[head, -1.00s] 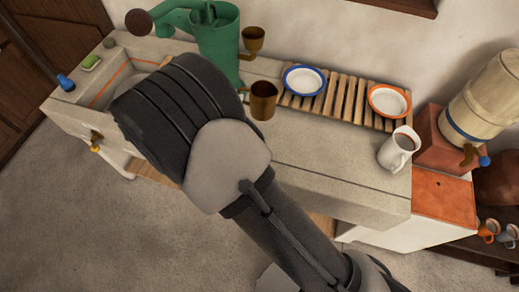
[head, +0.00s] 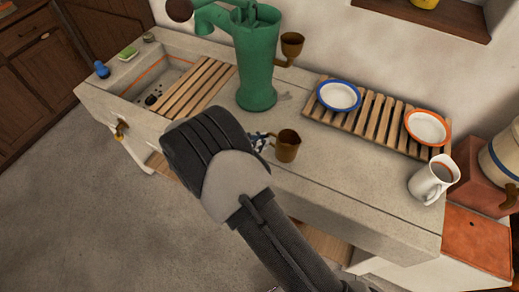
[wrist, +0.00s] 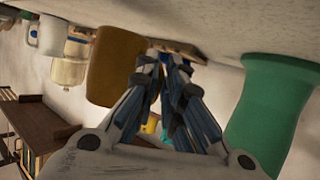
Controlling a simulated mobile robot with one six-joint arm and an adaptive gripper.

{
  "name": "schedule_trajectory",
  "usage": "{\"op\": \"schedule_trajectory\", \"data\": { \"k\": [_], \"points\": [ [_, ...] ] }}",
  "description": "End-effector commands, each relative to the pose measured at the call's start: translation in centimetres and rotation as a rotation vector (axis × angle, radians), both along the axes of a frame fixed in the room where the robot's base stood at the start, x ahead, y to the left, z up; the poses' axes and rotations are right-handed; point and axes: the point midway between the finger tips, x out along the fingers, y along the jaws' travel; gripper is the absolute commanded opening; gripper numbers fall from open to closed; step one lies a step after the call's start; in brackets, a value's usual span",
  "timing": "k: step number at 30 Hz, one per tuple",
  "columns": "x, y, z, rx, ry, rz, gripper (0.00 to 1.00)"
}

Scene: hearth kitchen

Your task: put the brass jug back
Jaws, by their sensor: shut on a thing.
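The brass jug (head: 288,147) is brown and upright over the stone counter, just in front of the green pump, in the head view. Whether its base touches the counter I cannot tell. My gripper (head: 258,142) is at its left side, where the handle is, and is shut on it. My arm hides part of the grip. In the wrist view the jug (wrist: 115,66) appears left of the closed fingers (wrist: 165,68), with the counter along the top of the picture.
The green pump (head: 256,70) carries a brass cup (head: 291,43) on its side. A slatted rack (head: 372,115) holds a blue-rimmed plate (head: 338,96) and an orange-rimmed plate (head: 428,127). A white mug (head: 432,180) stands at right. A sink (head: 133,92) is at left. Counter between jug and mug is clear.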

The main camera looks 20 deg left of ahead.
Motion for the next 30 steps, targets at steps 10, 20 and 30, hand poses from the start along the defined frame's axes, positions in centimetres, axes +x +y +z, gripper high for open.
{"op": "schedule_trajectory", "data": {
  "k": [10, 20, 30],
  "points": [
    [0.0, 0.0, -3.7, -0.001, -0.001, 0.000, 0.00],
    [0.0, 0.0, -4.1, -0.001, 0.001, 0.000, 0.09],
    [0.0, 0.0, -4.0, -0.001, 0.001, 0.000, 0.29]
  ]
}}
